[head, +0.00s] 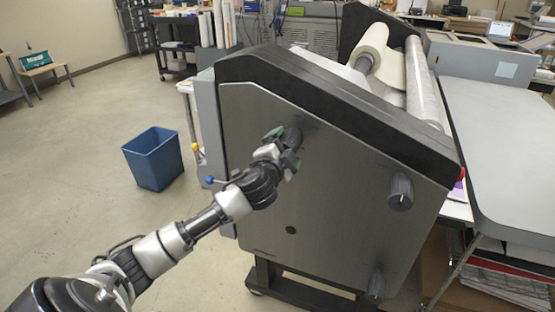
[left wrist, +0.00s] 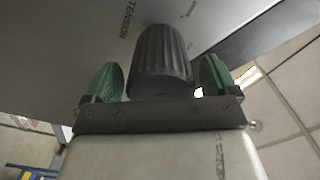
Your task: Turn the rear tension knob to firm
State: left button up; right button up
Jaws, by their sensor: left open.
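A dark ribbed tension knob (head: 292,136) sticks out of the grey side panel (head: 330,180) of the laminator, near its upper left. It also shows in the left wrist view (left wrist: 160,60), with the word TENSION printed on the panel beside it. My left gripper (head: 283,147) is open, with one green fingertip on each side of this knob. In the wrist view small gaps seem to show between the pads and the knob; contact is not clear. The knob's pointer and the firm mark cannot be read. My right gripper is not in view.
Two more dark knobs, one at the right (head: 400,192) and one low down (head: 376,284), sit on the same panel. A blue bin (head: 153,160) stands on the floor at left. A grey table (head: 500,140) adjoins at right.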

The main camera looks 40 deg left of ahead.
pick_arm(q)
jog(key=b+v, duration=0.3)
jog(key=v, duration=0.6)
jog(key=shift+s+d, duration=0.15)
jog(key=shift+s, duration=0.2)
jog(key=a+f+n+g+b, duration=0.1)
jog(key=a+f+g, duration=0.15)
jog(key=f, duration=1.35)
jog(key=a+f+n+g, duration=0.2)
jog(key=f+g, duration=0.2)
jog(key=f, duration=1.2)
jog(key=s+d+f+n+g+h+b, duration=0.1)
jog(key=s+d+f+g, duration=0.1)
jog(key=s+f, duration=0.7)
jog(key=s+d+f+g+h, duration=0.1)
jog(key=s+d+f+g, duration=0.3)
jog(key=f, duration=0.8)
jog(key=s+d+f+n+g, duration=0.1)
jog(key=s+d+f, duration=0.2)
jog(key=s, duration=0.7)
jog(key=s+d+f+g+h, duration=0.1)
jog(key=s+d+f, duration=0.2)
jog(key=s+f, duration=0.5)
jog(key=s+d+f+n+g+h+b, duration=0.1)
jog(key=s+d+f, duration=0.3)
jog(key=s, duration=0.8)
jog(key=shift+f+n+g, duration=0.3)
jog(key=shift+f+g, duration=0.25)
jog(key=shift+f, duration=0.35)
